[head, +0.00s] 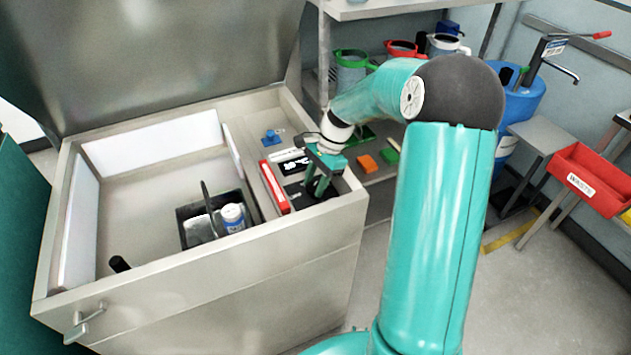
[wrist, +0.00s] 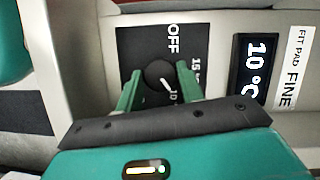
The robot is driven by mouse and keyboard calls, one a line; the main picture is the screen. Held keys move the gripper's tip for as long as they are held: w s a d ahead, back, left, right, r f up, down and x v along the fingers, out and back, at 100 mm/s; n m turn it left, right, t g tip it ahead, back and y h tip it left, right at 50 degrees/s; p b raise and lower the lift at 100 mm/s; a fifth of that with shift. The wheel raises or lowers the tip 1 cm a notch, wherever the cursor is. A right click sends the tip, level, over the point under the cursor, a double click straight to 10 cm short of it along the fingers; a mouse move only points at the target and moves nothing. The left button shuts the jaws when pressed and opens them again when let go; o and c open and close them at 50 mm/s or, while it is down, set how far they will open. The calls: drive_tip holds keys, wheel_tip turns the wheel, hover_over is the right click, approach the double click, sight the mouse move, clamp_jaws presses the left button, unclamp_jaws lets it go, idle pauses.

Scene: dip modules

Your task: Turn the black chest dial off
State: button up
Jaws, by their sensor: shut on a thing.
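The black chest dial (wrist: 159,76) is a round knob on a black plate (wrist: 143,38) marked OFF, 15 and 10. Its white pointer line aims toward the 10 mark, away from OFF. My gripper (wrist: 159,88) has its two green fingers on either side of the knob, shut on it. In the head view my gripper (head: 318,180) reaches down onto the control panel at the right of the steel chest (head: 200,270), and hides most of the dial there. A display (wrist: 262,67) beside the dial reads 10 °C.
A red bar (head: 274,187) lies left of the dial on the panel, and a blue knob (head: 271,137) sits farther back. The chest's open well holds a dark basket (head: 192,210) with a white bottle (head: 233,215). A raised lid (head: 150,60) stands behind.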

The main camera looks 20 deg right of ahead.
drive_tip(key=n+g, duration=0.1)
drive_tip(key=n, duration=0.2)
drive_tip(key=n+g+h, duration=0.1)
drive_tip(key=n, duration=0.2)
drive_tip(key=shift+w+a+n, duration=0.1)
drive_tip(key=shift+w+n, duration=0.1)
drive_tip(key=shift+n, duration=0.1)
drive_tip(key=n+h, duration=0.1)
drive_tip(key=n, duration=0.2)
drive_tip(key=n+g+h, duration=0.1)
drive_tip(key=n, duration=0.2)
drive_tip(key=shift+w+a, duration=0.1)
drive_tip(key=n+h, duration=0.1)
drive_tip(key=n, duration=0.2)
drive_tip(key=n+h, duration=0.1)
drive_tip(key=n, duration=0.2)
drive_tip(key=shift+a+n+h, duration=0.2)
drive_tip(key=shift+n+h, duration=0.1)
drive_tip(key=shift+h, duration=0.1)
drive_tip(key=n+h, duration=0.1)
drive_tip(key=n, duration=0.1)
drive_tip(key=n+h, duration=0.1)
drive_tip(key=n, duration=0.2)
drive_tip(key=shift+a+n+t, duration=0.1)
drive_tip(key=shift+n+t, duration=0.2)
drive_tip(key=o, duration=1)
